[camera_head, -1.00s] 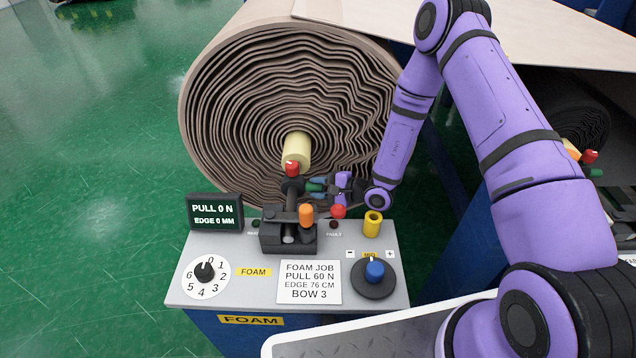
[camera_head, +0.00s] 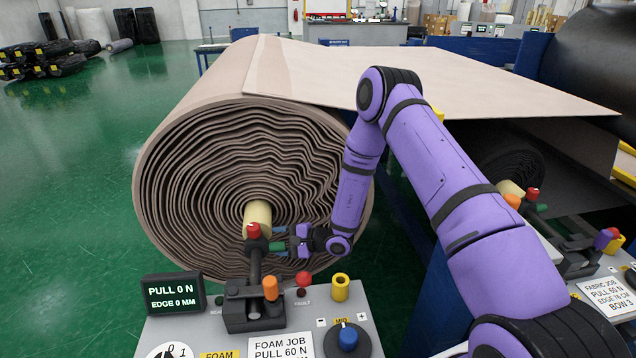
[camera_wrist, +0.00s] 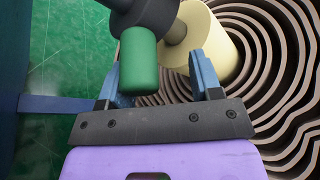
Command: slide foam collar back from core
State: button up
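The foam collar, a dark hub (camera_head: 257,245) with a red knob (camera_head: 253,230) on top and a green grip (camera_head: 276,246) at its side, stands at the near end of the pale yellow core (camera_head: 258,215). In the wrist view, the dark hub (camera_wrist: 146,14) and its green grip (camera_wrist: 138,60) are in front of the core (camera_wrist: 212,40), with a short shaft between them. My gripper (camera_head: 281,240) is to the right of the hub. Its blue fingers are spread in the wrist view (camera_wrist: 156,66), with the green grip between them, nearer the left finger. I cannot tell if they touch.
The foam roll (camera_head: 175,190) stands close behind. A fabric console (camera_head: 612,295) is at right. Green floor is free at left.

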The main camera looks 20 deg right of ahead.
jog(key=w+d+v, duration=0.1)
jog(key=v, duration=0.9)
jog(key=s+a+r+n+g+h, duration=0.1)
jog(key=s+r+n+g, duration=0.1)
jog(key=r, duration=0.7)
jog(key=s+r+n+g, duration=0.3)
jog(key=s+r, duration=0.3)
jog(key=r, duration=0.3)
jog(key=s+a+r+n+g+h, duration=0.1)
jog(key=s+r+n+g, duration=0.2)
jog(key=r, duration=0.6)
jog(key=shift+s+a+r+n+h, duration=0.3)
jog(key=shift+s+r+n, duration=0.1)
jog(key=shift+n, duration=0.3)
jog(key=shift+c, duration=0.5)
